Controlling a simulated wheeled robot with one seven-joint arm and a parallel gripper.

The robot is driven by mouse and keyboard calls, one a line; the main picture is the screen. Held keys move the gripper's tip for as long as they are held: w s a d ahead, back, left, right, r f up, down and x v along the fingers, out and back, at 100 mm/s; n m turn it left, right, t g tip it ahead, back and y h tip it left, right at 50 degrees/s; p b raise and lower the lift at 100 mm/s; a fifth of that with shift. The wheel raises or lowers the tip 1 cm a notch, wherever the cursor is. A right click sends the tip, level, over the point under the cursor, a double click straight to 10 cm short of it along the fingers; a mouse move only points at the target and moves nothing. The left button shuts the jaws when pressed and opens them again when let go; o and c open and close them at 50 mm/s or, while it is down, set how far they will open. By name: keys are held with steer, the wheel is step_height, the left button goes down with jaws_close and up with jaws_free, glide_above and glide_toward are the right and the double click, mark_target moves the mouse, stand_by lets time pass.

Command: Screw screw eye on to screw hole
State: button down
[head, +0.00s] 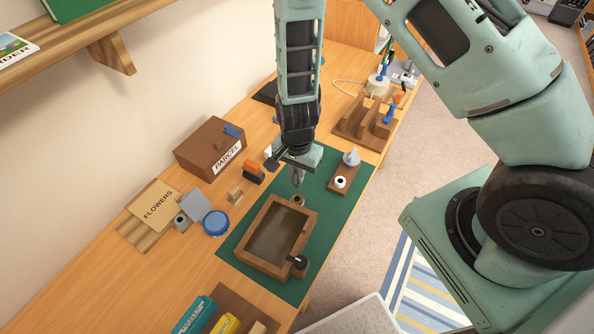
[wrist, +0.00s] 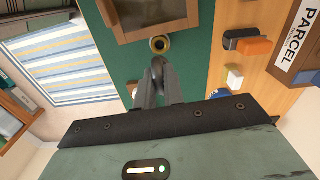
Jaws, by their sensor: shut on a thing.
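My gripper (head: 298,181) points down above the far end of a wooden frame (head: 244,247) on the green mat. In the wrist view its fingers (wrist: 159,78) are closed together on a small grey rounded piece (wrist: 158,63), which looks like the screw eye. The fingers cover most of it, and its thread cannot be made out. A brass ring with a dark centre (wrist: 159,44), seemingly the screw hole, sits at the frame's edge just past the fingertips. It also shows in the head view (head: 298,200), just below the gripper. I cannot tell whether the held piece touches it.
A black knob-like piece (head: 298,262) sits on the frame's near right corner. A small wooden block with a grey cone (head: 351,157) and a white round piece stands right of my gripper. The parcel box (head: 210,148), an orange-and-black item (head: 253,172) and a blue round tin (head: 215,223) stand left.

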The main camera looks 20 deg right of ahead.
mark_target(297, 184)
steer(key=shift+f+b, duration=1.9)
steer(key=shift+f, duration=0.8)
steer(key=shift+f+b, duration=0.85)
steer(key=shift+f, duration=0.5)
steer(key=c, duration=1.4)
jaws_free()
steer(key=shift+r, duration=0.1)
step_height(297, 184, up, 17)
steer(key=shift+r, duration=0.15)
steer(key=s+a+r+n, duration=0.3)
steer(key=s+r+n, duration=0.3)
steer(key=s+n, duration=0.3)
steer(key=s+a+r+n, duration=0.3)
steer(key=s+r+n, duration=0.4)
steer(key=s+n, duration=0.2)
steer(key=shift+s+y, duration=0.3)
steer(key=shift+s, duration=0.25)
